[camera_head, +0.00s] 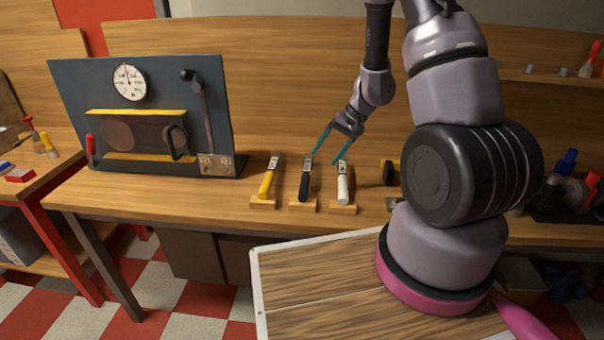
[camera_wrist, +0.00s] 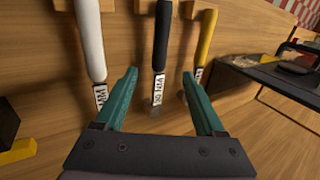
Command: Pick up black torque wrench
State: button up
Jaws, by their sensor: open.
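The black torque wrench (camera_head: 304,184) lies on a small wooden block on the workbench, between a yellow wrench (camera_head: 268,180) on its left and a white wrench (camera_head: 343,184) on its right. My gripper (camera_head: 327,157) is open, with teal fingers above the bench near the black and white wrenches. In the wrist view, the black wrench (camera_wrist: 162,40) runs down between the open fingertips of my gripper (camera_wrist: 168,74), its labelled end nearest me. The white wrench (camera_wrist: 90,40) is left of the left finger and the yellow wrench (camera_wrist: 206,35) is beyond the right finger. Nothing is held.
A dark panel (camera_head: 60,90) with a gauge (camera_head: 129,82) and levers stands at the left of the bench (camera_head: 225,198). A black and yellow object (camera_head: 389,172) sits right of the wrenches. A wooden backboard (camera_head: 280,60) rises behind.

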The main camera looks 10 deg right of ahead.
aim_at(307, 178)
jog(key=x, duration=0.6)
jog(key=shift+d+f, duration=0.15)
jog(key=shift+f, duration=0.1)
jog(key=x, duration=0.5)
jog(key=shift+w, duration=0.15)
grip_shut()
